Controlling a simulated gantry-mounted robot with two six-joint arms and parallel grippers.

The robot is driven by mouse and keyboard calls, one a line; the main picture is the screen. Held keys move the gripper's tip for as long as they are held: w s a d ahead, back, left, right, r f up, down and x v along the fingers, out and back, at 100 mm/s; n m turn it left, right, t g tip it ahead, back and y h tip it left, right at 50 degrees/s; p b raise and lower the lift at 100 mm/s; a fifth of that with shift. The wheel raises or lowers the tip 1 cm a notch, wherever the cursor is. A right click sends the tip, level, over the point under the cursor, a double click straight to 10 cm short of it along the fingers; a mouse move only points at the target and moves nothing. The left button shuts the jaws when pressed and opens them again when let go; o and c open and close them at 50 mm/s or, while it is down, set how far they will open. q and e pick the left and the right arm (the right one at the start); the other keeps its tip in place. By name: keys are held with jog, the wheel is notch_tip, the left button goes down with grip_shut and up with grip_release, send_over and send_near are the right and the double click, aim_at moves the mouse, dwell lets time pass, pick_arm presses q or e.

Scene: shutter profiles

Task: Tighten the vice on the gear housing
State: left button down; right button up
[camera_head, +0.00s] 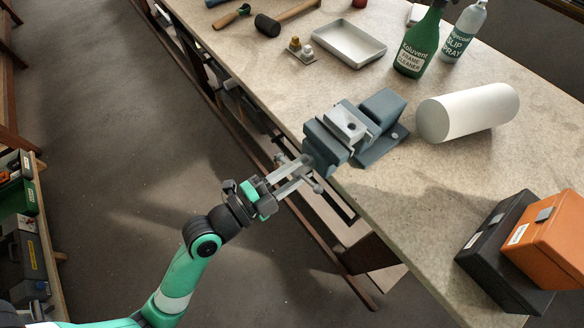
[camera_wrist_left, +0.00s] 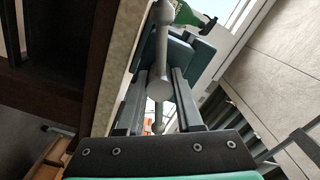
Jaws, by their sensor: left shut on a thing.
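The blue-grey vice (camera_head: 326,147) is at the near edge of the bench. A light metal block with a dark round hole, which looks like the gear housing (camera_head: 345,121), sits between its jaws. My left gripper (camera_head: 303,172) is at the vice's front, below the bench edge, shut on the vice handle (camera_head: 318,188). In the left wrist view, the handle's grey bar (camera_wrist_left: 162,42) and round hub (camera_wrist_left: 160,88) lie between the two fingers of the gripper (camera_wrist_left: 158,100). The vice body (camera_wrist_left: 200,55) shows behind them. My right gripper is in neither view.
A white cylinder (camera_head: 470,112) lies right of the vice. A green spray bottle (camera_head: 416,45), a white bottle (camera_head: 464,32) and a metal tray (camera_head: 343,43) stand behind. Black (camera_head: 497,270) and orange (camera_head: 548,240) boxes are at the right. The bench (camera_head: 400,190) is clear before the cylinder.

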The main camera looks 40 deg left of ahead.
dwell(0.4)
pick_arm(q)
jog(key=c, duration=0.6)
grip_release()
jog(key=shift+s+a, duration=0.35)
jog(key=shift+s, duration=1.55)
jog(key=shift+s+a, duration=0.4)
jog(key=shift+s, duration=1.55)
jog(key=shift+s+a, duration=0.35)
jog(key=shift+s, duration=1.55)
